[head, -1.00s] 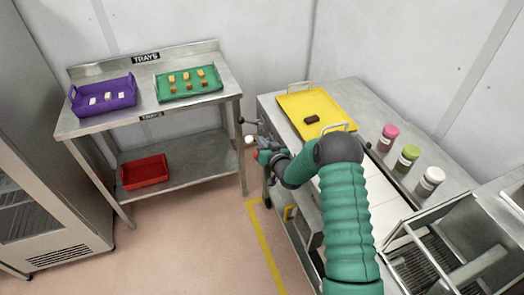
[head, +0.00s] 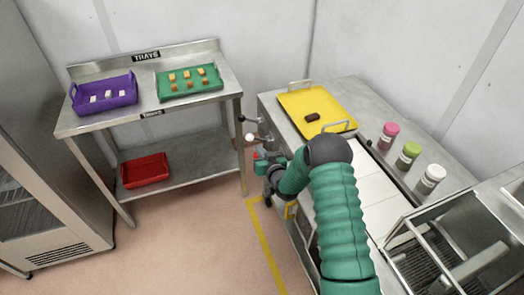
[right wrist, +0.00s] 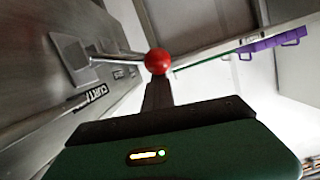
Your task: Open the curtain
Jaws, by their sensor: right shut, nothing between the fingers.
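A lever with a red ball knob (right wrist: 158,61) shows in the right wrist view. Its metal rod comes from a square plate (right wrist: 74,58) on a steel panel, beside a label (right wrist: 88,97) starting "CURT". My right gripper (right wrist: 157,86) is shut and empty, its dark fingers pointing at the knob; touching or just apart, I cannot tell. In the head view the right gripper (head: 263,164) is low at the left side of the steel bench, partly hidden by my arm. A small red spot beside it may be the same knob. No curtain can be made out. My left gripper is not in view.
A white ball knob (head: 249,137) on another lever sits just above the right gripper. The bench (head: 368,98) holds a yellow tray (head: 300,100) and three jars. A trays table (head: 130,117) with purple and green trays stands left. Floor between is free.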

